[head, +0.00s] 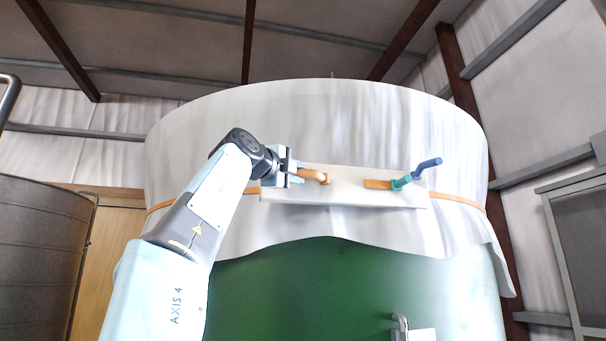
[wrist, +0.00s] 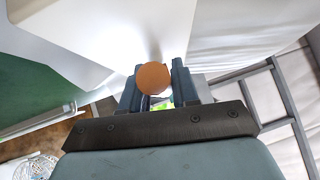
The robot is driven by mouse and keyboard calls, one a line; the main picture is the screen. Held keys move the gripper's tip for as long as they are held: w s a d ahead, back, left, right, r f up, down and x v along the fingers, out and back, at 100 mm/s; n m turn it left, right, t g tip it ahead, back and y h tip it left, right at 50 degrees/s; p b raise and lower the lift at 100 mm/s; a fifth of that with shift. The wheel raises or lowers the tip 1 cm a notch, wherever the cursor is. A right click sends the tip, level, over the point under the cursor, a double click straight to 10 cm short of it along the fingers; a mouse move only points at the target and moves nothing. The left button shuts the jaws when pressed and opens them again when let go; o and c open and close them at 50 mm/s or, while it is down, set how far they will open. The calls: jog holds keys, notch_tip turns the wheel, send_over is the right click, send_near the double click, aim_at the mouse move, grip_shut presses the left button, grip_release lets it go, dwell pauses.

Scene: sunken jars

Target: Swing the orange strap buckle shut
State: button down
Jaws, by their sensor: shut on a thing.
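A white plate (head: 345,190) sits on the wrapped side of a big tank, in line with an orange strap (head: 457,200). The orange buckle lever (head: 315,175) is at the plate's left part and sticks out sideways to the right of my gripper (head: 293,172). My gripper is shut on the orange lever. In the wrist view the lever's round orange end (wrist: 153,78) sits between my two fingers (wrist: 158,88). My gripper hides the lever's left part, so I cannot tell its exact angle to the plate.
A second buckle with a blue lever (head: 427,164) and teal joint (head: 401,183) sticks up at the plate's right, beside an orange piece (head: 377,184). White sheeting (head: 330,120) covers the tank's top above the green wall (head: 320,285). A brown tank (head: 40,260) stands at left.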

jog(key=shift+w+f, duration=0.15)
jog(key=shift+f, duration=0.05)
jog(key=c, duration=0.9)
grip_release()
jog(key=shift+w, duration=0.15)
jog(key=shift+r, duration=0.1)
jog(key=shift+a, duration=0.1)
jog(key=shift+s+a, duration=0.2)
jog(key=shift+s, duration=0.25)
jog(key=v, duration=1.3)
jog(key=shift+w, duration=0.1)
